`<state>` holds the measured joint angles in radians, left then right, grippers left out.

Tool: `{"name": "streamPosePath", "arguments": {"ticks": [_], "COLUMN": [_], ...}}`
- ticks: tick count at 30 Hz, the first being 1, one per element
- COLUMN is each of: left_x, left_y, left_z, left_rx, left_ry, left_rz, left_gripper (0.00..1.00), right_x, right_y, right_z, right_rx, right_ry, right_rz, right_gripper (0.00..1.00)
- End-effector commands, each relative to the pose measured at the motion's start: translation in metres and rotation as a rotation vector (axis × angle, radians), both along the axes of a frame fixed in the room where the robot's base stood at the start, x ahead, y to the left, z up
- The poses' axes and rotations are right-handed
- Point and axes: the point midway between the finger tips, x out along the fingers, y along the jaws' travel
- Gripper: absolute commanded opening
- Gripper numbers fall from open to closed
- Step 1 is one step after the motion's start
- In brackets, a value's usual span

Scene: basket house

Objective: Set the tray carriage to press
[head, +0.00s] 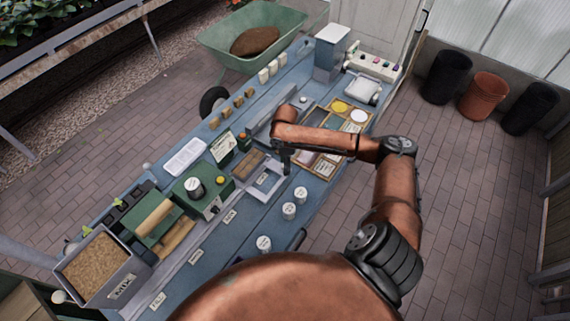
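A pale square frame (267,183), which looks like the tray carriage, sits at the bench's front side, right of the green machines. My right arm reaches in from the right. Its dark gripper (285,161) points down at the frame's far right corner. I cannot tell whether it touches the frame or whether its fingers are open. A green box machine (203,202) with a yellow button stands left of the frame. A green press-like unit (157,214) with a tan roller is further left. Small labels (196,257) line the bench's front edge; their words are hard to read. My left gripper is not in view.
A bin of brown mix (97,266) stands at the bench's left end. White cups (289,210) stand near the front edge. A sectioned wooden tray (327,166) lies right of the gripper. A green wheelbarrow (218,38) is behind.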

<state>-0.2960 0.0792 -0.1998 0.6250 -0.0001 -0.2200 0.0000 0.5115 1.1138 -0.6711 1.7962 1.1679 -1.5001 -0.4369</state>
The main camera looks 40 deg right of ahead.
Motion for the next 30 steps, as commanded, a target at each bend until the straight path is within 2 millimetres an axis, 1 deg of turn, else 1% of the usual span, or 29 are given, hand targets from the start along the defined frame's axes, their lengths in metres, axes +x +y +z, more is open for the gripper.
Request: {"name": "streamPosePath", "arguments": {"ticks": [3,12,20,21,30], "left_x": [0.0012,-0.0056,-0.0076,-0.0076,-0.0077], "left_y": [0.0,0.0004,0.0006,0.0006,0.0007], "left_z": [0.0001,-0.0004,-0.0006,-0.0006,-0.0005], "left_rx": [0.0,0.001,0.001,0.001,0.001], "left_ry": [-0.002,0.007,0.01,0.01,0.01], "left_rz": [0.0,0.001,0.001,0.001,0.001], "left_gripper": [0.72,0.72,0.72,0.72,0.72], "right_x": [-0.0004,-0.0007,-0.0008,-0.0008,-0.0009], "right_y": [-0.0003,-0.0007,-0.0009,-0.0009,-0.001], "right_z": [0.0002,0.0003,0.0004,0.0004,0.0004], "right_rx": [0.0,0.0,0.0,0.0,-0.001], "right_ry": [0.0,0.0,0.0,0.0,0.0], "right_rz": [-0.001,-0.001,-0.002,-0.002,-0.002], "right_gripper": [0.4,0.19,0.01,0.0,0.0]}}
